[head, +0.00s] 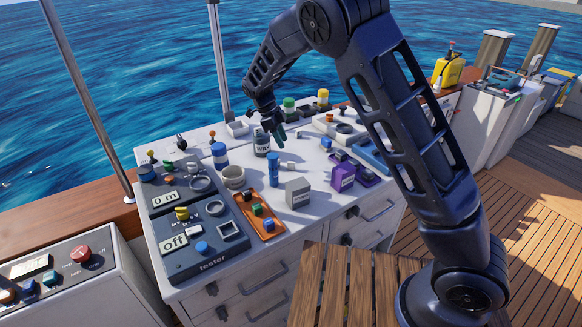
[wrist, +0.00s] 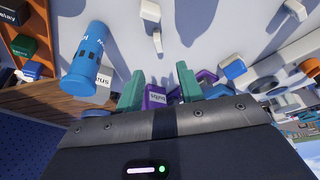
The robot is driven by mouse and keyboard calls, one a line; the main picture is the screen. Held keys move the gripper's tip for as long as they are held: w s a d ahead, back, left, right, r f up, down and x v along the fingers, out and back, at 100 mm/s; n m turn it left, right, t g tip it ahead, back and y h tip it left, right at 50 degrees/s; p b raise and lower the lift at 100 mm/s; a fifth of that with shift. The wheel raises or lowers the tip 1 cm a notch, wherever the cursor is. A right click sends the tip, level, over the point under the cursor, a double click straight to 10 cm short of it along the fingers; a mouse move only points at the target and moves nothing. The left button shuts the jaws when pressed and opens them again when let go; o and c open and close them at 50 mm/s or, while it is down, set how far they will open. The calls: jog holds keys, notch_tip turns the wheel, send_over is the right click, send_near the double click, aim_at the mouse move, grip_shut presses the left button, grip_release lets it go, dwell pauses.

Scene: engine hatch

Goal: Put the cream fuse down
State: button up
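My gripper (head: 279,138) is over the middle of the white worktop. In the wrist view its two teal fingers (wrist: 160,88) stand apart, with no held object visible between them. A purple box (wrist: 154,97) shows beyond the gap. Small pale pieces lie on the worktop: a whitish block (wrist: 149,11) and a thin white piece (wrist: 157,42) in the wrist view, and a small whitish piece (head: 291,165) below the gripper in the head view. I cannot tell which, if any, is the cream fuse.
A blue bottle (head: 273,172) and a grey box (head: 297,194) stand near the gripper. The labelled purple box (head: 343,179) is at right. An orange tray (head: 269,236) holds coloured blocks beside the tester (head: 208,262). A wax jar (head: 262,145) stands behind.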

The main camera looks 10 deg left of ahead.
aim_at(291, 163)
jog(key=x, duration=0.3)
jog(key=a+x, duration=0.1)
jog(key=x, duration=0.2)
jog(key=shift+s+f, duration=0.15)
jog(key=shift+s, duration=0.05)
jog(key=shift+d+x, duration=0.15)
jog(key=shift+x, duration=1.15)
jog(key=shift+d+x, duration=0.15)
jog(key=shift+x, duration=1.2)
grip_shut()
